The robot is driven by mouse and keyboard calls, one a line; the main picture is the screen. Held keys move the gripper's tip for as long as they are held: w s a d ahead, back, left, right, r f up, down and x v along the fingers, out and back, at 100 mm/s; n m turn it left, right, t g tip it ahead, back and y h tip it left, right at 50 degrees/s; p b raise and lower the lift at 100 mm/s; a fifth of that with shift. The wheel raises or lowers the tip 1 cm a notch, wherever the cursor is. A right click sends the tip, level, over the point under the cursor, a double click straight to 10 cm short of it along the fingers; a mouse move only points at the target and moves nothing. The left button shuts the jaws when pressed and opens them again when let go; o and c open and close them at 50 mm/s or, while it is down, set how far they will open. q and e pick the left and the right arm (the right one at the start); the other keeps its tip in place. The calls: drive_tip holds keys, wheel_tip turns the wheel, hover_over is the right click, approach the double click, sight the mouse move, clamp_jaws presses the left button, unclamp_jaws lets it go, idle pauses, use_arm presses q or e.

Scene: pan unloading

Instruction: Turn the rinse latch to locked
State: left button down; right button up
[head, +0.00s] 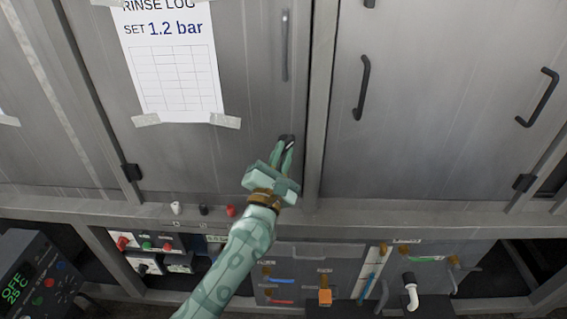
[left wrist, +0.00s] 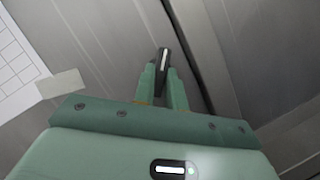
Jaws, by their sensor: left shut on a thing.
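The rinse latch (left wrist: 163,58) is a small black piece with a white stripe, on the grey door (head: 250,110) near its right edge. In the left wrist view it stands between my fingertips and its stripe points almost straight up the picture. In the head view only its dark end (head: 286,138) shows past the fingers. My left gripper (head: 284,149) is shut on the latch; its green fingers hold it from both sides. The fingers hide part of the latch, and no locked mark can be read. My right gripper is in neither view.
A taped paper sheet (head: 172,62) reads "SET 1.2 bar". A long bar handle (head: 285,45) stands above my gripper. A right-hand door has another handle (head: 361,88). Below are a ledge with small knobs (head: 231,210), switch boxes and an orange block (head: 325,297).

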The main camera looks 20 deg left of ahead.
use_arm(q)
drive_tip(key=n+y+b, duration=0.1)
drive_tip(key=n, duration=0.1)
drive_tip(key=n+y+b, duration=0.1)
drive_tip(key=n, duration=0.1)
drive_tip(key=f+n+y+b, duration=0.1)
drive_tip(key=n+b, duration=0.1)
drive_tip(key=shift+w+d+t, duration=0.1)
drive_tip(key=shift+d+t, duration=0.1)
drive_tip(key=shift+t, duration=0.1)
drive_tip(key=shift+d+r+n+y+b, duration=0.1)
drive_tip(key=shift+n+y+b, duration=0.55)
drive_tip(key=shift+n, duration=0.55)
drive_tip(key=shift+r+n+y+b, duration=0.1)
drive_tip(key=shift+n+y+b, duration=0.35)
drive_tip(key=shift+n+y, duration=0.55)
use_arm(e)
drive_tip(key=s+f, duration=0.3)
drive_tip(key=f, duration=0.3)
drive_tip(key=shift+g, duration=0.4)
use_arm(q)
drive_tip(key=shift+r+n+h, duration=0.1)
drive_tip(key=shift+n+h, duration=0.15)
drive_tip(key=shift+n, duration=0.25)
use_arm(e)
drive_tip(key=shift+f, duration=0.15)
use_arm(q)
drive_tip(key=c, duration=1.4)
unclamp_jaws()
drive_tip(key=shift+c, duration=0.2)
